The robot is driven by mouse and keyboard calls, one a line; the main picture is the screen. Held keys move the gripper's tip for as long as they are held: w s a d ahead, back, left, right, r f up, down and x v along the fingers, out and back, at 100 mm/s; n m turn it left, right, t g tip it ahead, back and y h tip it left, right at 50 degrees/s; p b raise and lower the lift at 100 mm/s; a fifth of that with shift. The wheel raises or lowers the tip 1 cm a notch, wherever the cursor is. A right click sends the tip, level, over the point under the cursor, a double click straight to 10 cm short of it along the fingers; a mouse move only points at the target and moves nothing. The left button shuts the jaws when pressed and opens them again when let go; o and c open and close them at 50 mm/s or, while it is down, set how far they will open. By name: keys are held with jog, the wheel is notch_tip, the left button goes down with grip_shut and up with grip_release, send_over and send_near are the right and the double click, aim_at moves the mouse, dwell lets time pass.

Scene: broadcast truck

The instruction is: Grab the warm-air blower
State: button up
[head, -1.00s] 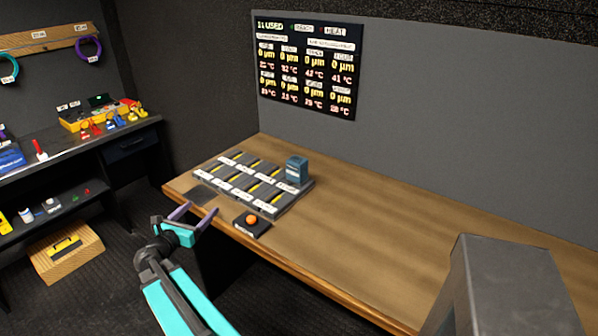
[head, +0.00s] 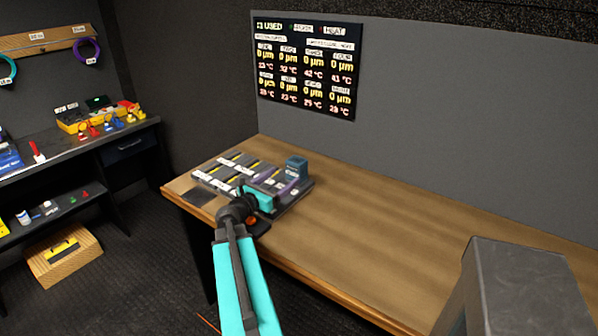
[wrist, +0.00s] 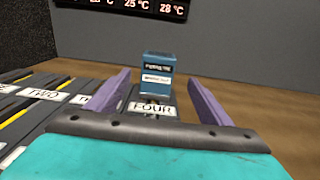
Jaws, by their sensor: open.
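The warm-air blower appears to be the small blue-grey box (head: 296,169) standing upright at the right end of the slotted grey rack (head: 305,190) on the wooden desk. It also shows in the wrist view (wrist: 157,72), with a dark top label and a white label, behind a plate marked "FOUR" (wrist: 152,108). My gripper (head: 276,184) is open, its purple fingers pointing toward the box. In the wrist view (wrist: 165,95) the box lies ahead, between the two finger lines. I cannot tell whether the fingertips reach it; no contact is visible.
A grey panel wall with a readout screen (head: 305,68) stands behind. The desk (head: 390,225) is clear to the right of the rack. A tall grey block (head: 510,290) stands in the right foreground.

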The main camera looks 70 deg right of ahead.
aim_at(293, 170)
jog(key=shift+s+d, duration=0.1)
dwell(0.3)
jog(key=shift+p+x, duration=1)
jog(key=shift+x, duration=3.25)
jog(key=shift+r+p+x, duration=0.2)
jog(key=shift+p+x, duration=0.5)
jog(key=shift+x, duration=0.45)
jog(key=shift+p+x, duration=0.45)
jog(key=shift+x, duration=1)
jog(key=c, duration=1.6)
jog(key=shift+o, duration=0.2)
jog(key=shift+r, duration=0.15)
